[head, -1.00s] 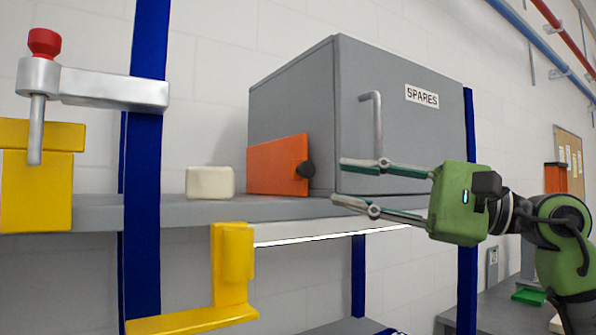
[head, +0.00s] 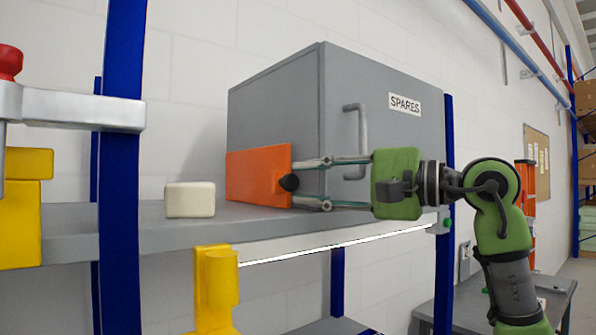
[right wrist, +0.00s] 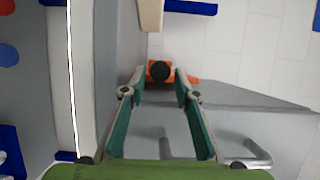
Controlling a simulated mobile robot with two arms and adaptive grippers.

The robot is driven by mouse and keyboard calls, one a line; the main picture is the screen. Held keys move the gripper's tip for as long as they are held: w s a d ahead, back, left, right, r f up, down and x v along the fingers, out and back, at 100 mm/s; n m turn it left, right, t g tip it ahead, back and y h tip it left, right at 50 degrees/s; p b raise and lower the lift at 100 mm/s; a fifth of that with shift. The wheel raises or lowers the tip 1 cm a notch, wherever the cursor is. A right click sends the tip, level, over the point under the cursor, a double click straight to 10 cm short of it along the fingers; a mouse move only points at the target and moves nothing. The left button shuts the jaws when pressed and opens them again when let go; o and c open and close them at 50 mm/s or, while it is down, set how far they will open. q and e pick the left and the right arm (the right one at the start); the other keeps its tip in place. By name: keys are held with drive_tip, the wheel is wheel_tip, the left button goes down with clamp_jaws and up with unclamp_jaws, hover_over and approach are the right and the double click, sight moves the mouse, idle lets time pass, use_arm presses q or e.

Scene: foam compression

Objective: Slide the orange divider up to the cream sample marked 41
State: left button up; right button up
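The orange divider (head: 249,176) stands on the grey shelf with a black knob (head: 289,183) at its right end. The cream sample (head: 190,200), a small rounded block, sits left of the divider with a narrow gap in the picture; I cannot read a number on it. My right gripper (head: 309,184) is open and empty, its fingertips pointing left at the knob. In the right wrist view the knob (right wrist: 160,71) shows centred between or just beyond the fingertips, with the divider (right wrist: 194,80) behind; contact is not clear. My left gripper is not in view.
A grey cabinet labelled SPARES (head: 386,140) with a bar handle (head: 357,140) stands close behind the gripper. The shelf (head: 150,226) has a blue upright (head: 121,150) at left, near a metal clamp (head: 80,109). A yellow bracket (head: 216,285) is at the front edge.

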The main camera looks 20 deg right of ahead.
drive_tip(key=shift+p+x, duration=0.3)
drive_tip(key=shift+x, duration=0.95)
clamp_jaws()
drive_tip(key=s+a, duration=0.1)
drive_tip(key=a, duration=0.1)
drive_tip(key=s+a, duration=0.1)
drive_tip(key=a, duration=0.2)
drive_tip(key=s+a+b, duration=0.1)
drive_tip(key=a, duration=0.2)
drive_tip(key=shift+a, duration=0.15)
unclamp_jaws()
